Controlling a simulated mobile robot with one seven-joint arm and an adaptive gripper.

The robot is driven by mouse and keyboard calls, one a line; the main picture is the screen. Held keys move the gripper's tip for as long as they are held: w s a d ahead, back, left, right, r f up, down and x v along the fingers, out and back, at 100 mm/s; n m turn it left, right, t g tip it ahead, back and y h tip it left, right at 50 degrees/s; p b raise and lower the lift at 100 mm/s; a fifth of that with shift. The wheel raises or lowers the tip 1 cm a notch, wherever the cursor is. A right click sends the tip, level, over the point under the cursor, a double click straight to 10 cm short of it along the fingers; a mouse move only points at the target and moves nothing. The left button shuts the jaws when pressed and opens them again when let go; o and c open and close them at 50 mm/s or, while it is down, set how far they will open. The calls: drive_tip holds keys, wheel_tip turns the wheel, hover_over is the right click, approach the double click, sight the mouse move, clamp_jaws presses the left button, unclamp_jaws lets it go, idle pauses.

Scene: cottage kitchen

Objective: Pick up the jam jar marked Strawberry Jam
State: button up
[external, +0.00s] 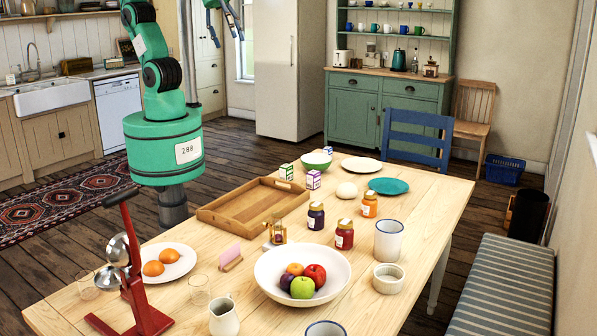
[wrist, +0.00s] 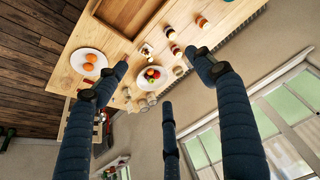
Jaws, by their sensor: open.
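Three jam jars stand upright on the wooden table: a red one (external: 344,235), a dark purple one (external: 316,217) and an orange one (external: 369,205). Their label text is too small to read; the red colour suits strawberry. The jars also show small in the wrist view, near the top centre. My gripper (external: 229,40) is high at the top edge of the external view, partly cut off, well away from the jars. In the wrist view its fingers (wrist: 163,80) are spread wide with nothing between them.
A white fruit bowl (external: 265,277) stands in front of the red jar, and a white mug (external: 388,240) to its right. A red stand (external: 140,300) rises at the front left.

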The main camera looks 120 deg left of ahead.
drive_tip(key=w+f+m+g, duration=0.1)
drive_tip(key=w+f, duration=0.2)
drive_tip(key=w, duration=1.3)
drive_tip(key=m+g+b, duration=0.3)
drive_tip(key=g, duration=0.1)
hover_over(345, 231)
drive_tip(key=s+a, duration=0.2)
wheel_tip(345, 231, down, 42)
drive_tip(key=shift+w+a, duration=0.15)
drive_tip(key=shift+w, duration=0.15)
drive_tip(key=shift+f, duration=0.15)
drive_tip(key=shift+f, duration=4.2)
drive_tip(key=shift+f, duration=0.15)
drive_tip(key=shift+w+f, duration=0.15)
drive_tip(key=shift+f, duration=2.3)
